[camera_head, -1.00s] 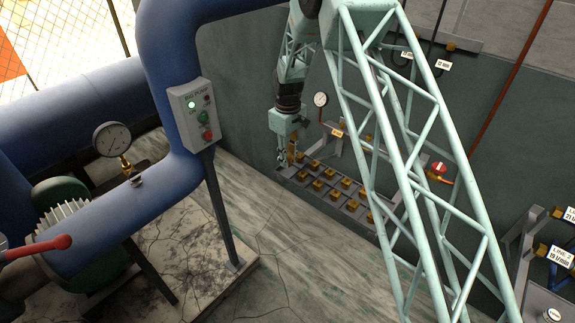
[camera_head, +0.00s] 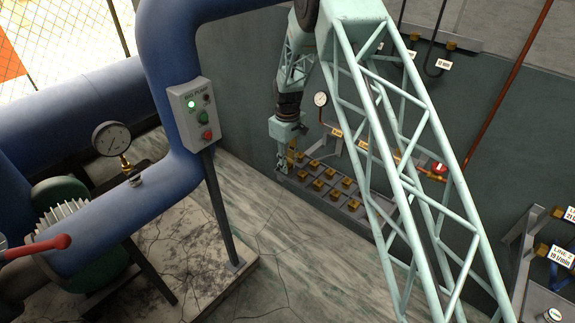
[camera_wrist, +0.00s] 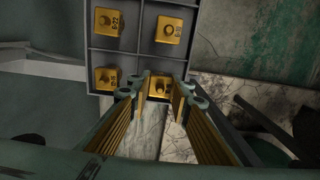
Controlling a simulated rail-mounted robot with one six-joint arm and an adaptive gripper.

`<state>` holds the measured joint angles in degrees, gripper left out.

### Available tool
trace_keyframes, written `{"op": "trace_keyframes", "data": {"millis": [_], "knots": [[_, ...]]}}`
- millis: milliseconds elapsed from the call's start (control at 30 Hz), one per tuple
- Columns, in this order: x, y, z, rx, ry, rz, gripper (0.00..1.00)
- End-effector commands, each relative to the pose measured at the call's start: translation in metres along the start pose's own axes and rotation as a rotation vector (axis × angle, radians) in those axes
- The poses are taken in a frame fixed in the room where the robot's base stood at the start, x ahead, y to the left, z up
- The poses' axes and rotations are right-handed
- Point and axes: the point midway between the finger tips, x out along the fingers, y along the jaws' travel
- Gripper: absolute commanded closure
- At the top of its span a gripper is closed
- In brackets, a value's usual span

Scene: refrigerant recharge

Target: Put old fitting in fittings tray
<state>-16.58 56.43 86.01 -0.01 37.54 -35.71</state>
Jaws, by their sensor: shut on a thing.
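The fittings tray (camera_head: 327,200), a dark grey divided tray holding several brass block fittings, sits low along the wall in the head view. In the wrist view the tray (camera_wrist: 136,46) fills the upper middle. My gripper (camera_head: 284,164) points down at the tray's far left end. In the wrist view, my gripper's (camera_wrist: 160,90) two ribbed yellow-padded fingers are shut on a brass fitting (camera_wrist: 158,86) with a dark label. It is at the tray's near edge in that view; I cannot tell whether it touches the tray floor. The fingers hide its sides.
A pressure gauge (camera_head: 320,99) and pipework with a red-handled valve (camera_head: 439,168) are on the wall beside the tray. A blue pipe (camera_head: 168,60) with a pump control box (camera_head: 195,112) stands at left. Open floor (camera_head: 290,250) lies in front of the tray.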

Motion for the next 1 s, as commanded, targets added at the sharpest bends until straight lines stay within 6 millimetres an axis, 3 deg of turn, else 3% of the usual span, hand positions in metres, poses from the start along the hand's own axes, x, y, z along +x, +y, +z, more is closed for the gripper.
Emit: {"op": "trace_keyframes", "data": {"millis": [100, 567, 767, 1000], "knots": [[0.000, 0.000, 0.000, 0.000, 0.000, 0.000, 0.76], [-0.003, 0.000, 0.000, 0.000, 0.000, 0.000, 0.76], [-0.017, 0.000, 0.000, 0.000, 0.000, 0.000, 0.76], [-0.048, 0.000, 0.000, 0.000, 0.001, 0.001, 0.76]]}}
